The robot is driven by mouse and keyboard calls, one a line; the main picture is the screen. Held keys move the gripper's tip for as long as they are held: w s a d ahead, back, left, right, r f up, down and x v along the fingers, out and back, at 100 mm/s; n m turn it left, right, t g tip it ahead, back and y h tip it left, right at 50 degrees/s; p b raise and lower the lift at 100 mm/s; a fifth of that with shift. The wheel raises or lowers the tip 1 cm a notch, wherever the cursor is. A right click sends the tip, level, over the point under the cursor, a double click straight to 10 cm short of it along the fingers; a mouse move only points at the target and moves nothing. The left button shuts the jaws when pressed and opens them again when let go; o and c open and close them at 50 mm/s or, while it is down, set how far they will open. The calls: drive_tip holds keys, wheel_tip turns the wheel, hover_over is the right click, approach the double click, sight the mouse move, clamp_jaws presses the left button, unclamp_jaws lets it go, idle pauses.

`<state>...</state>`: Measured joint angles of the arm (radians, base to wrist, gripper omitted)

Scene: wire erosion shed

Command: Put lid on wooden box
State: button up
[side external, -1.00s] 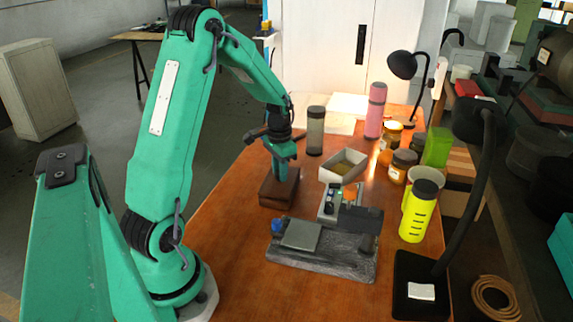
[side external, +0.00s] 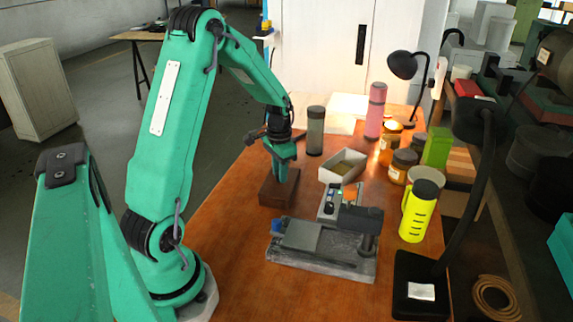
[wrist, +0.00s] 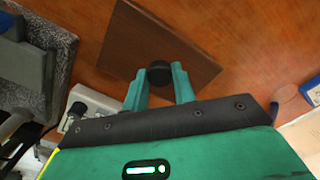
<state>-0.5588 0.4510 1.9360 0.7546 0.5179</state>
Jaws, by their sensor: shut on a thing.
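The wooden box (side external: 277,192) is dark brown and stands on the table at the middle of the side view. My gripper (side external: 283,174) points down right over it. In the wrist view a square brown wooden lid (wrist: 150,38) with a round black knob (wrist: 159,73) lies below my gripper (wrist: 160,78). The two green fingers are shut on the knob from either side. The lid covers the box in the wrist view, hiding its inside. I cannot tell whether the lid rests fully on the rim.
A grey metal fixture (side external: 311,262) stands in front of the box to the right. A pale open tray (side external: 343,166), a dark bottle (side external: 315,131), a pink bottle (side external: 375,112) and several jars stand behind and to the right. The table left of the box is clear.

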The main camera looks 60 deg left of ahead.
idle(0.3)
drive_tip(key=o, duration=1.6)
drive_tip(key=shift+r, duration=0.1)
drive_tip(key=shift+r, duration=3.35)
clamp_jaws()
